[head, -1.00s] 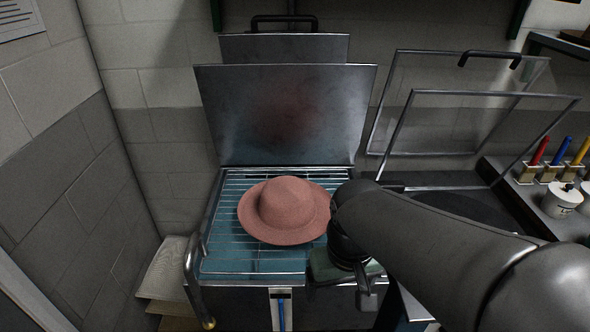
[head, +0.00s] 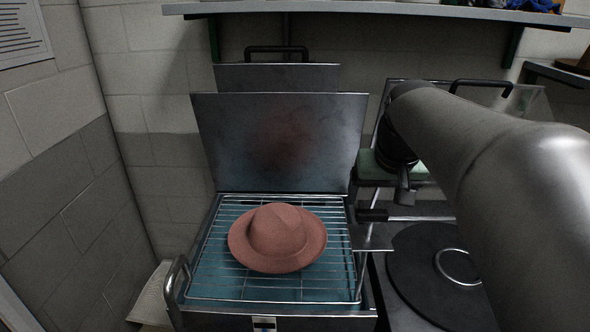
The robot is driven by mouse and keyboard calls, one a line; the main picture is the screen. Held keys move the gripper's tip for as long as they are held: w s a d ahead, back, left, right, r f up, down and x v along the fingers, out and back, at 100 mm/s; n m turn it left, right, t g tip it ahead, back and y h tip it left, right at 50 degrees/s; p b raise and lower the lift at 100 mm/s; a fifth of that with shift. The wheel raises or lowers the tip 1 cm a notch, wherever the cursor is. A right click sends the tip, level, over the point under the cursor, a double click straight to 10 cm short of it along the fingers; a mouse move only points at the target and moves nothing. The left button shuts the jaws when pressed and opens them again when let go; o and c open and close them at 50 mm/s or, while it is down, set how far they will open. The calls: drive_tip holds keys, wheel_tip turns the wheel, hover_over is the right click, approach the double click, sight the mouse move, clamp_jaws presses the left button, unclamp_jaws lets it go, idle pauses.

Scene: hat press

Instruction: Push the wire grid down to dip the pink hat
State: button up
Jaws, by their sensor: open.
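The pink hat (head: 277,238) lies brim down on the wire grid (head: 215,285), near its middle. The grid spans a basin of blue-green liquid (head: 325,283), which shows between the wires. The hat's crown and brim are fully in view, above the wires. I cannot tell how high the grid sits over the liquid. My gripper (head: 402,190) hangs at the end of my arm, right of the hat and beyond the basin's right side. It is open and apart from the hat and grid; its fingertips are hard to make out.
A tilted metal lid (head: 225,145) stands open behind the basin. A metal side handle (head: 177,285) sits at front left. Right of the basin are a short dark grip on a rod (head: 372,215) and a black round cover (head: 415,275) with a ring. A shelf (head: 350,8) runs above.

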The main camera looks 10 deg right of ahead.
hover_over(358, 286)
drive_tip(key=w, duration=0.1)
drive_tip(key=f, duration=0.8)
drive_tip(key=shift+w+d+f, duration=0.1)
drive_tip(key=shift+d+f, duration=0.25)
drive_tip(key=shift+f, duration=0.05)
drive_tip(key=c, duration=1.4)
wheel_tip(358, 286, down, 22)
drive_tip(key=b, duration=1.6)
drive_tip(key=shift+f, duration=0.25)
drive_tip(key=o, duration=1.4)
drive_tip(key=shift+f, duration=0.1)
